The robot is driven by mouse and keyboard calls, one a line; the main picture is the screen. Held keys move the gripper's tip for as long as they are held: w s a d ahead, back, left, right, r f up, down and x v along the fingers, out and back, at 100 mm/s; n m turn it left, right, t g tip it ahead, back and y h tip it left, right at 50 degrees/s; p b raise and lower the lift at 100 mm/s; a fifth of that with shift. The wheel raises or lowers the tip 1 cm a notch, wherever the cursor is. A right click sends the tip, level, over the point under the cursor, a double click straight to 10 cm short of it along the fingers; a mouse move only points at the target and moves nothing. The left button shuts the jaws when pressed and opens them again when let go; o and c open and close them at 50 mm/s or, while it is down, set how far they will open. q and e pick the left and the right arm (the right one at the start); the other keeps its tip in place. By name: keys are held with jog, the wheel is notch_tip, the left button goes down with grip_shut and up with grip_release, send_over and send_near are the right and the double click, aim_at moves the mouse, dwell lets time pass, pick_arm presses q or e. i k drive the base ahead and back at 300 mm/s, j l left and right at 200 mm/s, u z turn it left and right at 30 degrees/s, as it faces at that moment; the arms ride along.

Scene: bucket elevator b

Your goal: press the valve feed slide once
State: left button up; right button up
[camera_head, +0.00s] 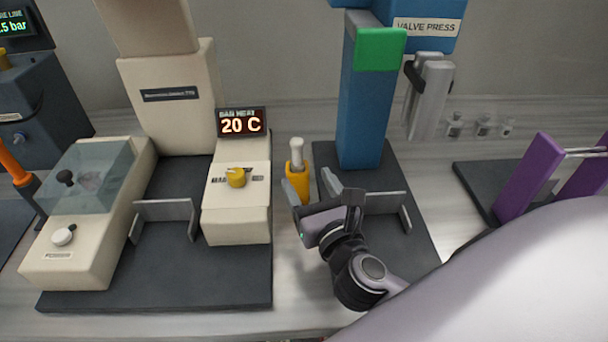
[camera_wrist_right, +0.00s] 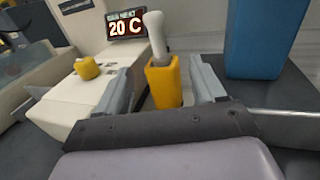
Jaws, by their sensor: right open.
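A yellow block (camera_head: 297,186) with a white rounded upright handle (camera_head: 297,154) stands between the two machines, just left of the valve press (camera_head: 362,110). No label on it is readable, so I cannot tell for sure that it is the valve feed slide. My right gripper (camera_head: 309,181) is open close in front of it. In the right wrist view the yellow block (camera_wrist_right: 163,85) and white handle (camera_wrist_right: 157,36) show between the two spread fingers (camera_wrist_right: 161,78). I cannot tell whether a finger touches the block. My left gripper is not in view.
A cream machine (camera_head: 236,215) with a 20 C display (camera_head: 241,122) and yellow knob (camera_head: 236,177) stands close left. The press's blue column and dark base (camera_head: 400,165) stand right. A purple-sided rack (camera_head: 525,180) is farther right; several small metal parts (camera_head: 482,126) lie behind.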

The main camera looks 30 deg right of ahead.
aim_at(377, 48)
jog(key=k+j, duration=0.1)
jog(key=k, duration=0.4)
jog(key=k+j, duration=0.15)
jog(key=k, duration=0.35)
